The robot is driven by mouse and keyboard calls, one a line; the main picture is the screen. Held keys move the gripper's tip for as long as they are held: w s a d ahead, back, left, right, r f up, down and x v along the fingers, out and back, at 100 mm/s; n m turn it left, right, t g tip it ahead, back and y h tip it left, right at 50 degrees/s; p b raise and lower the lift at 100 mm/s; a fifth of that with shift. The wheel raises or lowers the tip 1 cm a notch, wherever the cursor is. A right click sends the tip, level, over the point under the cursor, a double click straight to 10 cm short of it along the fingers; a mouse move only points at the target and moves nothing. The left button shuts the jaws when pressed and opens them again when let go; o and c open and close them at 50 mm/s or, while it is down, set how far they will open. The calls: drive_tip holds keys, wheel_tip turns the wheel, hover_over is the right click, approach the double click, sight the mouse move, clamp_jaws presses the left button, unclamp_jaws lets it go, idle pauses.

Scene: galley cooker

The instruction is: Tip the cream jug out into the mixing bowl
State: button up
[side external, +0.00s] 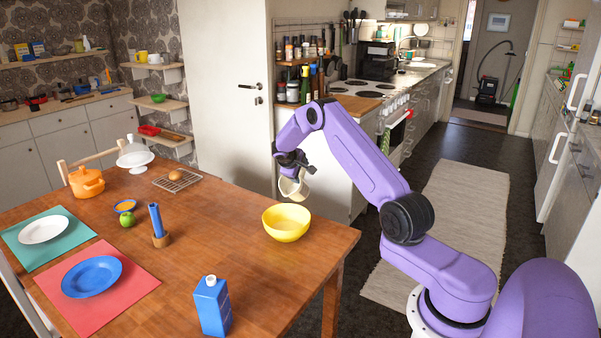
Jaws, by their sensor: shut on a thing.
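My gripper (295,165) is shut on the cream jug (293,187), a small off-white vessel. It holds the jug in the air, just above and behind the mixing bowl, past the table's far right edge in the picture. The jug looks tilted, and its contents cannot be seen. The mixing bowl (286,223) is yellow and stands upright on the wooden table near its right corner. A small gap shows between the jug and the bowl. No stream of liquid is visible.
A blue carton (212,305) stands at the table's front edge. The table (235,245) is clear around the bowl.

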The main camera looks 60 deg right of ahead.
drive_tip(key=shift+a, duration=0.1)
idle(0.3)
drive_tip(key=shift+a+r+h, duration=0.2)
drive_tip(key=shift+a+h, duration=0.15)
drive_tip(key=shift+h, duration=0.75)
drive_tip(key=shift+s, duration=0.1)
drive_tip(key=shift+a+t+h, duration=0.4)
drive_tip(key=shift+a+h, duration=0.3)
drive_tip(key=shift+h, duration=0.5)
drive_tip(key=shift+s+a+f+h, duration=0.15)
drive_tip(key=shift+a+f+h, duration=0.15)
drive_tip(key=shift+a+h, duration=0.4)
drive_tip(key=shift+s+a+f+h, duration=0.1)
drive_tip(key=shift+a+f+h, duration=0.3)
drive_tip(key=shift+h, duration=0.5)
idle(3.6)
